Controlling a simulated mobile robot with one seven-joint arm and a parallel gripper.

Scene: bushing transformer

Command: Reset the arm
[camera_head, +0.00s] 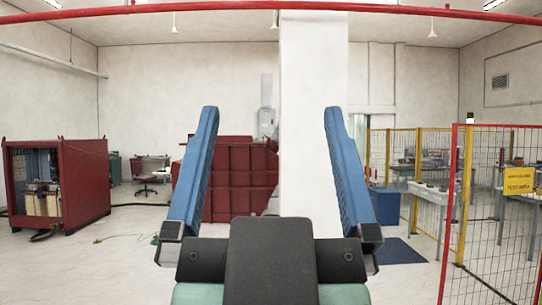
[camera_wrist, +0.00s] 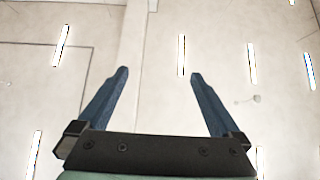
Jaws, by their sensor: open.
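My gripper (camera_head: 271,112) stands upright in front of the head camera, with its two blue fingers spread wide apart and nothing between them. In the wrist view my gripper (camera_wrist: 158,75) is also open and empty. That view shows only pale ceiling or wall with several bright light strips behind the fingers. The fingers touch nothing in either view.
A dark red open cabinet (camera_head: 80,185) stands at the left. A large red transformer tank (camera_head: 228,172) is behind my gripper, beside a white pillar (camera_head: 311,150). A yellow and red mesh fence (camera_head: 490,220) is at the right. The floor at left (camera_head: 110,265) looks mostly clear.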

